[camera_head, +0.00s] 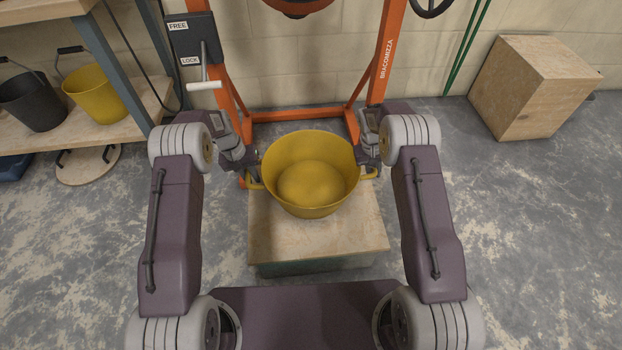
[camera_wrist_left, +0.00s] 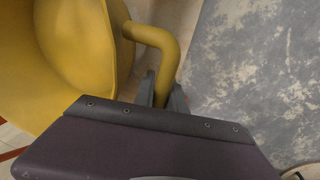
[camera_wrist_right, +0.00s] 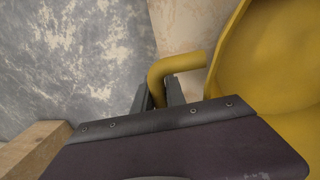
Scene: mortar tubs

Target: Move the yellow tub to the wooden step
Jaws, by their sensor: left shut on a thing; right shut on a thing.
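The yellow tub (camera_head: 312,195) is upright and open-topped, with a handle on each side. It is over a low wood-topped block (camera_head: 318,238) in front of me; I cannot tell whether it touches that top. My left gripper (camera_head: 252,172) is shut on the tub's left handle, which shows in the left wrist view (camera_wrist_left: 160,50). My right gripper (camera_head: 372,170) is shut on its right handle, seen in the right wrist view (camera_wrist_right: 172,68). A wooden box (camera_head: 535,85) stands at the back right; I cannot tell which wooden piece is the step.
An orange mixer frame (camera_head: 295,114) stands just behind the tub. A shelf (camera_head: 135,120) at the left holds a black bucket (camera_head: 35,100) and a yellow bucket (camera_head: 95,94). A round lid (camera_head: 88,168) lies on the floor. The floor (camera_head: 520,220) at the right is clear.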

